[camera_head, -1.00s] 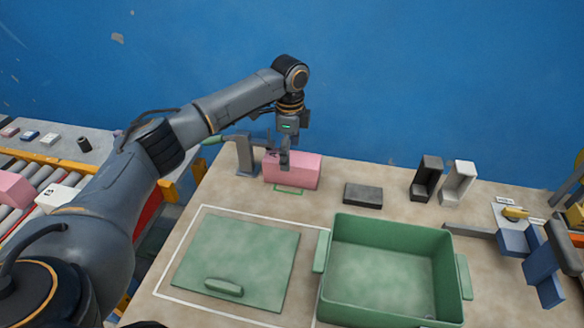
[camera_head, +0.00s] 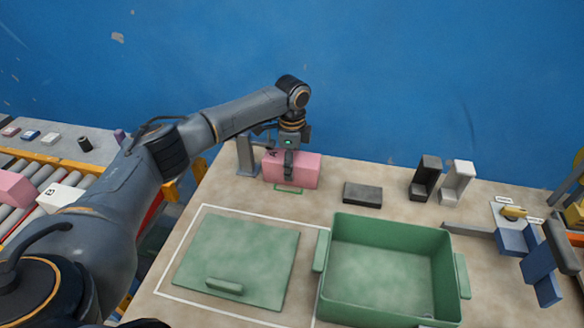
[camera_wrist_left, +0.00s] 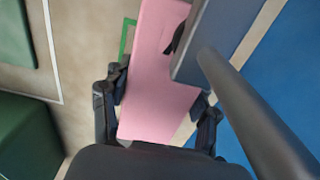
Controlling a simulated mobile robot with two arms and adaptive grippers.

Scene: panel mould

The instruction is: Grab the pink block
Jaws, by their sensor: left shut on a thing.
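The pink block (camera_head: 307,170) stands on the table near its back edge, beside a grey post. My left gripper (camera_head: 288,178) reaches down over it from above, with one dark finger against the front face. In the left wrist view the pink block (camera_wrist_left: 160,90) lies between the two fingers of my left gripper (camera_wrist_left: 158,118), which is shut on it. The block appears to rest on the table still, by a green outline mark. The far finger is hidden behind the block in the head view. My right gripper is not in view.
A grey post fixture (camera_head: 246,158) stands close at the block's left. A dark flat block (camera_head: 363,194) lies to its right. In front are a green lid (camera_head: 240,258) and an open green bin (camera_head: 461,285). A conveyor (camera_head: 22,182) runs at the left.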

